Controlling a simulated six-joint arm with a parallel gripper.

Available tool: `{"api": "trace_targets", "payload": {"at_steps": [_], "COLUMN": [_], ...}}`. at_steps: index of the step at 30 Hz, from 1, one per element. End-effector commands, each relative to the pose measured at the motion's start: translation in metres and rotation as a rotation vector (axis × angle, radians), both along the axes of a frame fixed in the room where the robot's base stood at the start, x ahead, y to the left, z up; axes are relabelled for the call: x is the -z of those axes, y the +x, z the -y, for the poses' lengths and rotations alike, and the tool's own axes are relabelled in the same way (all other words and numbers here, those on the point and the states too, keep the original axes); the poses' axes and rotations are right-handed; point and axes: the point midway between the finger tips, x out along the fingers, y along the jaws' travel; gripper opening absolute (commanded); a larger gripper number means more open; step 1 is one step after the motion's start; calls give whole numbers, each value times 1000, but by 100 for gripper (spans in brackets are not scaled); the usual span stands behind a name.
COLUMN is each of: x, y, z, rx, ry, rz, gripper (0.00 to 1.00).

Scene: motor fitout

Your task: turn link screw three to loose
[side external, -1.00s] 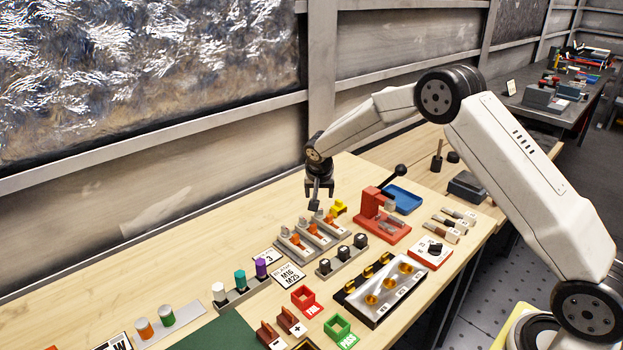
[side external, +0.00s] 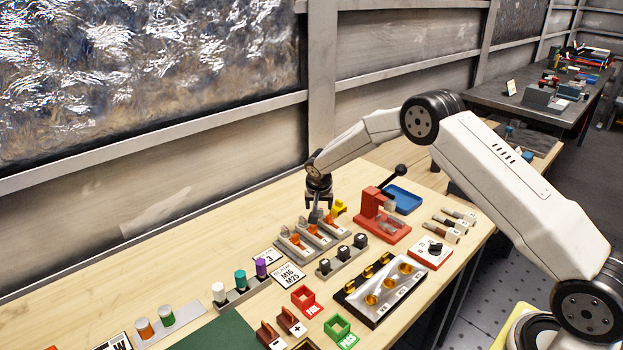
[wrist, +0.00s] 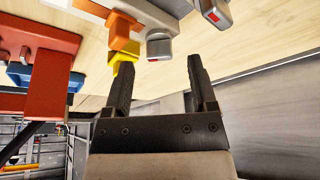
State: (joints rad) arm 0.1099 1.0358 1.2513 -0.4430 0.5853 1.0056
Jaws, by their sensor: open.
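A grey link rack (side external: 292,247) with orange links (side external: 307,237) and grey screw knobs stands mid-bench. My gripper (side external: 316,215) points down just above the rack's far end, by the yellow piece (side external: 339,207). In the wrist view, my gripper (wrist: 160,62) has its two black fingers spread with nothing between them. A grey screw knob (wrist: 158,45) with a red mark lies just beyond the fingertips, apart from them. Another knob (wrist: 215,14) shows at the top right. An orange link (wrist: 122,28) lies beside the nearer knob. I cannot read screw numbers.
A red press (side external: 382,223) with a black lever and a blue tray (side external: 403,199) stand right of the rack. A holder with black knobs (side external: 343,253) sits in front. Coloured cylinders (side external: 240,279) stand to the left. The bench behind the rack is clear.

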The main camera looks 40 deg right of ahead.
Motion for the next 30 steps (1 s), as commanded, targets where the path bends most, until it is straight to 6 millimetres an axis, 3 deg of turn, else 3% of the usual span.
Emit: {"api": "trace_targets", "payload": {"at_steps": [6, 17, 18, 24, 25, 30], "x": [14, 16, 16, 16, 16, 16], "y": [3, 5, 5, 5, 5, 4], "z": [4, 5, 5, 5, 5, 5], "rx": [0, 0, 0, 0, 0, -1], "ry": [0, 0, 0, 0, 0, 0], "rz": [-1, 0, 0, 0, 0, 0], "gripper": [74, 74, 70, 7, 0, 0]}}
